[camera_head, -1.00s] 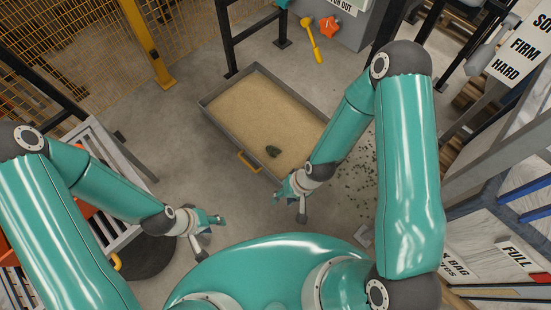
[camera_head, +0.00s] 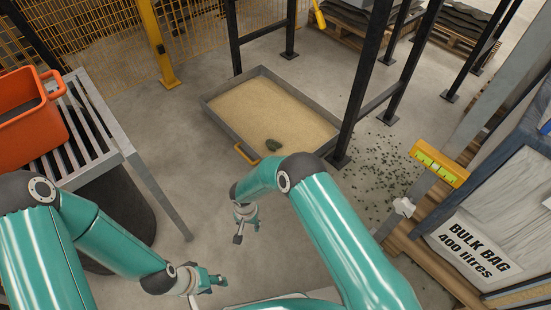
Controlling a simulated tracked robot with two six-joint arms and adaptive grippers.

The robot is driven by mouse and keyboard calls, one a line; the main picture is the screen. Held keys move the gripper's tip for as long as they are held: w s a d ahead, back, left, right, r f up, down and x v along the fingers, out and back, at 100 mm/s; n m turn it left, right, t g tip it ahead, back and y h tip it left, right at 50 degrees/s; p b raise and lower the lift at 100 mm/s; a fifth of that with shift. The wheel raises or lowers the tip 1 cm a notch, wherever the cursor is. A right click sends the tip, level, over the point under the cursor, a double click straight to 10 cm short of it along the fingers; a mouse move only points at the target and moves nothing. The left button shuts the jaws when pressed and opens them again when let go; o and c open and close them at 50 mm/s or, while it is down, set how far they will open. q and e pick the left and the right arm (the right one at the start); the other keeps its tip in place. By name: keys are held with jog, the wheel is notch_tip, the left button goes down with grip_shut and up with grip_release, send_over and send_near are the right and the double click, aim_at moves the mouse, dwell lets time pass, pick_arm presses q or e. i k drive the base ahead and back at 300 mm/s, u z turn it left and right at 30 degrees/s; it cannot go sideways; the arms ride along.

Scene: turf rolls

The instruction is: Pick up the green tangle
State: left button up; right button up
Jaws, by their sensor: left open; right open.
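A small dark green tangle (camera_head: 273,145) lies on the sand near the front edge of a shallow grey tray (camera_head: 222,122). My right gripper (camera_head: 238,232) hangs open and empty over the floor, in front of the tray and to the left of the tangle in the picture. My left gripper (camera_head: 216,282) is open and empty, lower in the picture and farther from the tray. Neither gripper touches the tangle, which shows in full.
Black posts (camera_head: 352,110) stand at the tray's right. A slatted metal table (camera_head: 100,112) with an orange crate (camera_head: 28,128) is at the left. Green scraps (camera_head: 390,172) litter the floor at right, near a bulk bag (camera_head: 505,215). Floor left of the tray is clear.

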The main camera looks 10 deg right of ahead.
aim_at(272, 145)
jog(key=z, duration=0.6)
jog(key=i, duration=1.6)
jog(key=u, duration=0.5)
